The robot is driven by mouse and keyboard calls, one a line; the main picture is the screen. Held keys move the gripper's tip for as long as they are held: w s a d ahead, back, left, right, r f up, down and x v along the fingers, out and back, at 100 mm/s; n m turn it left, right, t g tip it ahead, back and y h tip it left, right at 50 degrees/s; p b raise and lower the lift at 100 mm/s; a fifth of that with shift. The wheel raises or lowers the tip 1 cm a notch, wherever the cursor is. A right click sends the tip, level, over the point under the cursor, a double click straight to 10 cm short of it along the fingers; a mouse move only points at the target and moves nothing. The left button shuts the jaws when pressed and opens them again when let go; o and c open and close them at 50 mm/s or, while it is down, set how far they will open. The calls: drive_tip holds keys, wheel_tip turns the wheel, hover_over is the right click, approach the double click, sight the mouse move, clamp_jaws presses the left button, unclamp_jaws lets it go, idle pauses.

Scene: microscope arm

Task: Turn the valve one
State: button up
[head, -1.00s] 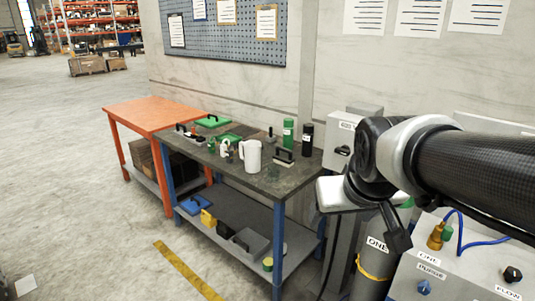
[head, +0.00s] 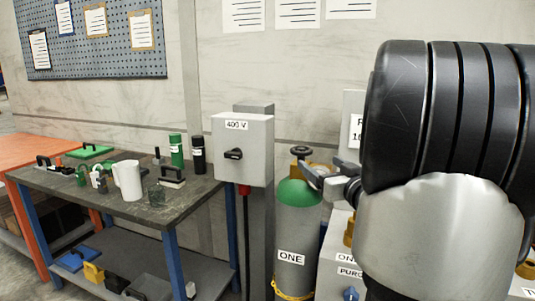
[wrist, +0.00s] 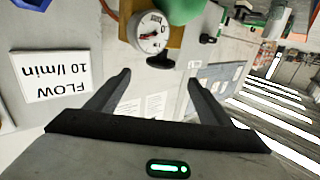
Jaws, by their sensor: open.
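The cylinder labelled ONE (head: 297,225) stands upright with a green shoulder, right of the grey switch box. Its dark round valve handwheel (head: 300,151) sits on top, with brass fittings beside it. My gripper (head: 312,174) appears at the cylinder's top, just below and right of the handwheel; whether it touches cannot be told. In the wrist view my gripper (wrist: 159,76) is open, with nothing between its fingers. A white dial gauge (wrist: 150,33) on a brass block and a black knob (wrist: 161,61) lie beyond the fingers. My arm hides the right part of the head view.
A grey 400 V switch box (head: 242,150) stands left of the cylinder. A workbench (head: 150,213) with a white jug (head: 130,180) is further left. The panel's blue knob (head: 350,294) is low right. A FLOW sign (wrist: 53,76) appears upside down in the wrist view.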

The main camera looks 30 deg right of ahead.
sight(297, 146)
drive_tip(key=w+d, duration=0.1)
drive_tip(key=w, duration=0.4)
drive_tip(key=w+d+b, duration=0.1)
drive_tip(key=w, duration=0.5)
drive_tip(key=w+d+b, duration=0.1)
drive_tip(key=w, duration=0.4)
drive_tip(key=shift+w+r, duration=0.1)
drive_tip(key=shift+w, duration=0.3)
drive_tip(key=shift+c, duration=0.5)
